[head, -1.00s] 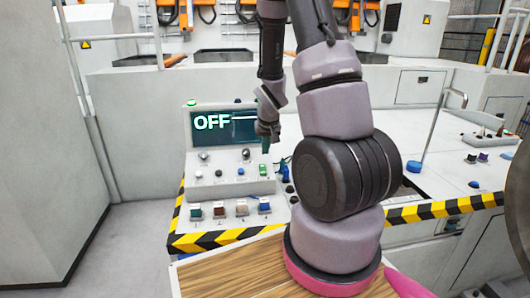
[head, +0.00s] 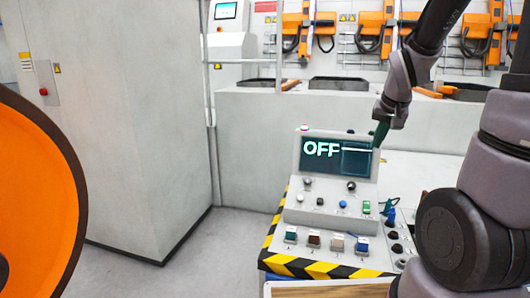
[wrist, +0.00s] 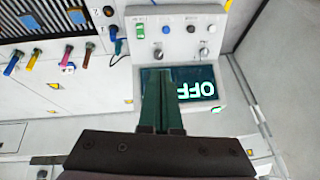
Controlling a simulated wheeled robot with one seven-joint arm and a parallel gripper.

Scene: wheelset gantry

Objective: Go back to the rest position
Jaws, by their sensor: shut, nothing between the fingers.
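My gripper (head: 381,132) hangs in front of the right part of the control panel's screen in the head view, pointing down. In the wrist view its green fingers (wrist: 163,100) are together with nothing between them. They overlap the edge of the dark screen (wrist: 205,82), which reads OFF upside down there. In the head view the screen (head: 322,150) also reads OFF. I cannot tell the exact gap between fingertips and panel.
The control console (head: 300,215) carries several knobs and buttons, with a yellow-black striped edge (head: 290,264). A large orange wheel (head: 30,190) stands at the left. A grey cabinet (head: 140,130) and open floor (head: 220,250) lie between. Orange machines (head: 375,35) hang at the back.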

